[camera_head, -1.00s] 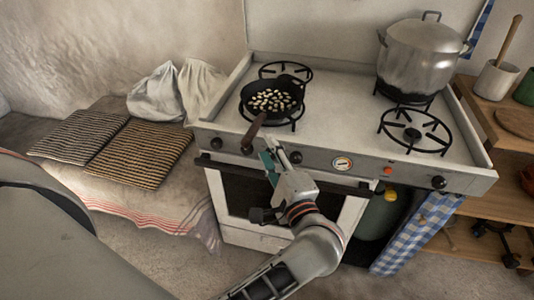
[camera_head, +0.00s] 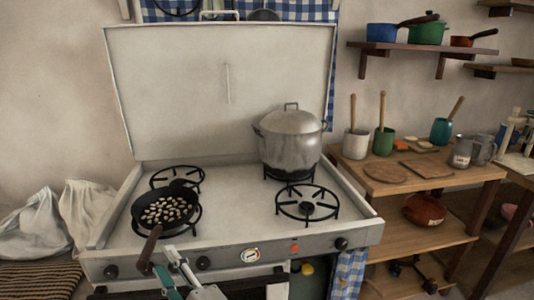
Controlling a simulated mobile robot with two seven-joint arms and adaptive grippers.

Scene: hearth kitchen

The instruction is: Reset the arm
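My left gripper (camera_head: 164,259) is at the bottom of the head view, in front of the stove. Its teal-padded finger and grey finger stand apart with nothing seen between them, so it looks open and empty. Its lower part is cut off by the picture edge. The dark frying pan (camera_head: 180,222) sits on the front left burner with several pale pieces in it. Its brown handle (camera_head: 150,249) points toward the front, and its end is just left of my fingertips. My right gripper is not in view.
The stove (camera_head: 235,205) carries a large lidded pot (camera_head: 290,140) at the back right. The front right burner (camera_head: 307,203) is bare. A wooden shelf unit (camera_head: 440,186) with utensil pots and boards stands to the right. White cloth sacks (camera_head: 85,207) lie to the left.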

